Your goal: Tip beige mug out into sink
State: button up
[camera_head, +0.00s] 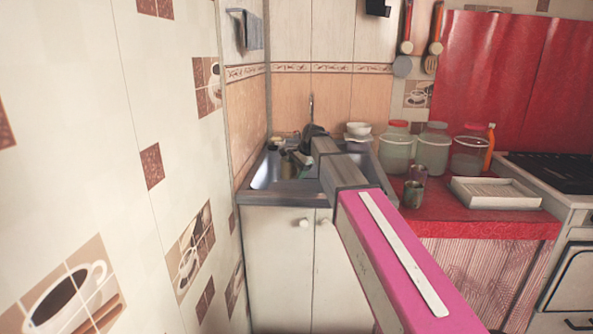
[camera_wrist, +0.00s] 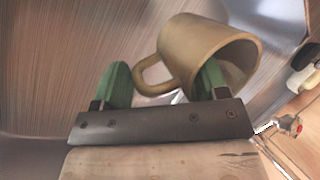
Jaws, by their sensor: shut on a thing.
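The beige mug (camera_wrist: 190,52) is in my gripper (camera_wrist: 165,66), large in the wrist view. The two green fingers are shut on it, with the right finger overlapping its rim and the handle lying between the fingers. The mug is tilted, its mouth facing right and slightly down in the wrist view. Its bottom is out of sight, and I cannot make out any contents. The metal sink (camera_head: 285,197) is at the back left corner in the head view, with my arm reaching over it. Brushed sink metal (camera_wrist: 50,60) fills the wrist view background. The head view shows the mug too small to tell apart.
A tap (camera_head: 311,106) rises behind the sink. White bowls (camera_head: 358,129) stand at its back right edge. Glass jars (camera_head: 397,150), a metal cup (camera_head: 414,194) and a white rack (camera_head: 492,193) are on the red counter. A tiled wall (camera_head: 160,100) closes the left side.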

jog(key=shift+r, duration=0.1)
dwell(0.3)
jog(key=s+d+r, duration=0.3)
jog(key=d+r, duration=0.1)
jog(key=d, duration=0.4)
jog(key=s+d+r, duration=0.3)
jog(key=d+r, duration=0.1)
jog(key=d, duration=0.4)
jog(key=a+r+h, duration=0.1)
jog(key=a+h, duration=0.1)
jog(key=h, duration=0.5)
jog(key=a+r+n+h, duration=0.1)
jog(key=a+h, duration=0.2)
jog(key=h, duration=0.4)
jog(key=shift+w+a+r+h, duration=0.25)
jog(key=shift+w+a+h, duration=0.05)
jog(key=shift+w+h, duration=0.1)
jog(key=a+h, duration=0.1)
jog(key=h, duration=0.1)
jog(key=a+f+h, duration=0.1)
jog(key=shift+a+n+h, duration=0.25)
jog(key=shift+n+h, duration=0.15)
jog(key=shift+a+r+n+h, duration=0.1)
jog(key=shift+a+n+h, duration=0.05)
jog(key=shift+a+h, duration=0.75)
jog(key=shift+a+r+n+h, duration=0.15)
jog(key=shift+a+h, duration=0.4)
jog(key=shift+h, duration=0.55)
jog(key=shift+c, duration=0.2)
jog(key=shift+f, duration=0.1)
